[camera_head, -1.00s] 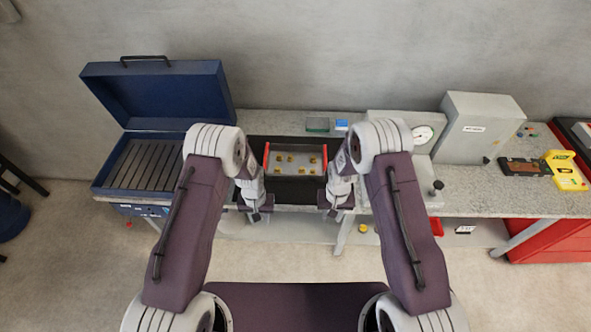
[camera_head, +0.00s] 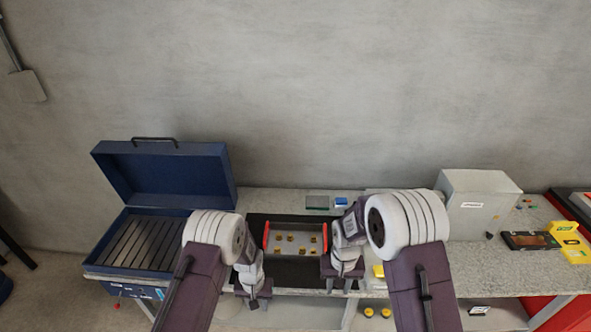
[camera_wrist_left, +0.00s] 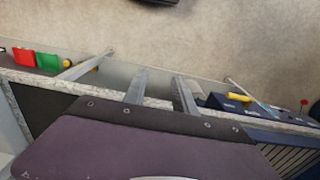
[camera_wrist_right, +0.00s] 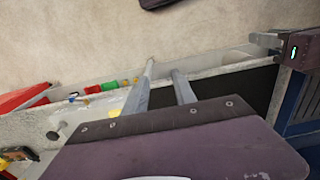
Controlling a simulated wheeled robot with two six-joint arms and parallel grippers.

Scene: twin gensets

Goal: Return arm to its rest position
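My left gripper (camera_head: 253,300) hangs in front of the bench edge, left of the tray. Its two fingers stand apart in the left wrist view (camera_wrist_left: 160,78), with nothing between them. My right gripper (camera_head: 341,284) is at the bench front, right of the tray. Its fingers also stand apart and empty in the right wrist view (camera_wrist_right: 164,70). My right forearm bends inward from the elbow, out to the right. Both arms reach forward from the bottom of the head view.
A tray with red sides (camera_head: 267,238) holding several brass-coloured parts stands on a black mat (camera_head: 296,272). An open blue case (camera_head: 165,183) is left. A grey box (camera_head: 480,205) and a yellow device (camera_head: 566,234) are right on the bench. Bare wall is above.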

